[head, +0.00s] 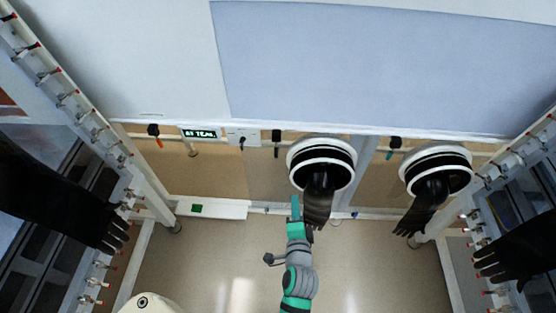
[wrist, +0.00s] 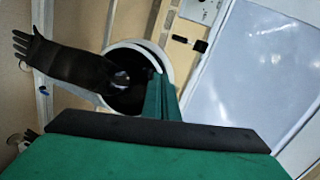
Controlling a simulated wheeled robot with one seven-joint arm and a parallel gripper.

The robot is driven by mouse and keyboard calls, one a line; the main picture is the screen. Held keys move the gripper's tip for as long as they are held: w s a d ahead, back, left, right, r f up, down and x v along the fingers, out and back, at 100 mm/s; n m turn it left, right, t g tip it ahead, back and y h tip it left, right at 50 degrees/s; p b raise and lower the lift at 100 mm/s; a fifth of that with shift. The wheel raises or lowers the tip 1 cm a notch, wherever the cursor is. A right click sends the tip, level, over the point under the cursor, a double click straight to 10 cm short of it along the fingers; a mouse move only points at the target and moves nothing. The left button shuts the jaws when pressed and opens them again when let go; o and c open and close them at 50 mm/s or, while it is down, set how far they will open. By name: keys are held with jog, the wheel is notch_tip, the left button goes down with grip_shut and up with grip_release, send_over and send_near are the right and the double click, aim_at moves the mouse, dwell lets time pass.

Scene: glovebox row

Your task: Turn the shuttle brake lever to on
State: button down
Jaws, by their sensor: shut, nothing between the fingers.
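No label names the shuttle brake lever, so I cannot tell which handle it is. Three small lever-like handles hang along the wall strip in the head view: one with an orange end (head: 156,134), a black one (head: 276,137) and one with a blue end (head: 395,143). The black one also shows in the wrist view (wrist: 201,46), beside the glove port. My gripper (head: 295,204) is below the left glove port, beside its hanging black glove, apart from all three handles. In the wrist view my green fingers (wrist: 163,98) are shut and empty, overlapping the port's edge.
Left glove port (head: 321,165) and right glove port (head: 437,171) have dangling black gloves. A lit display (head: 199,134) and a small knob plate (head: 241,137) are on the wall. A white ledge (head: 225,209) runs low at left. Side frames bound the open floor (head: 230,255).

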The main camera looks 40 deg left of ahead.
jog(key=g+y, duration=0.1)
send_near(277, 154)
jog(key=shift+m+y, duration=0.3)
jog(key=shift+m, duration=0.1)
jog(key=x, duration=0.5)
jog(key=shift+w+f, duration=0.1)
jog(key=shift+w, duration=0.05)
jog(key=shift+w+a+f, duration=0.15)
jog(key=shift+w+a, duration=0.2)
jog(key=shift+w, duration=0.05)
jog(key=shift+w+a+f, duration=0.45)
jog(key=shift+w+f, duration=0.25)
